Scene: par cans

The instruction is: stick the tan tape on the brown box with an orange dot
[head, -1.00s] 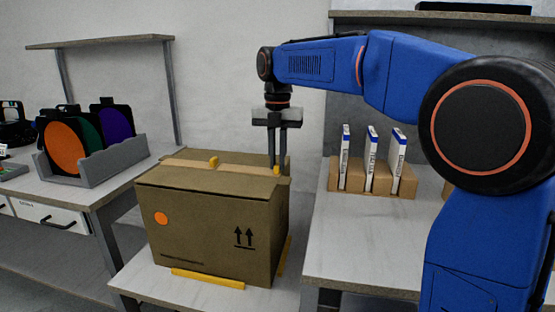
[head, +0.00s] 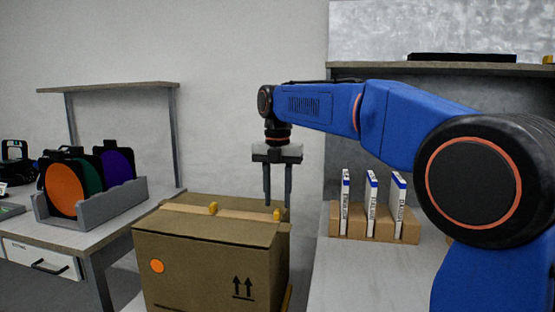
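The brown box (head: 205,265) stands at lower centre with an orange dot (head: 157,266) on its front. The tan tape (head: 240,213) runs across the box's top as a flat strip, with one yellow tab (head: 213,208) near its middle and another (head: 277,214) at its right end. I cannot tell how firmly it sticks. My gripper (head: 277,205) points down over the right end of the box top, by the right tab. Its two fingers are apart with nothing between them. Whether the tips touch the box is unclear.
A table (head: 370,275) on the right bears a holder (head: 350,224) with several upright white and blue packets. On the left table, a grey rack (head: 95,208) holds orange, green and purple discs. Shelves hang above both sides.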

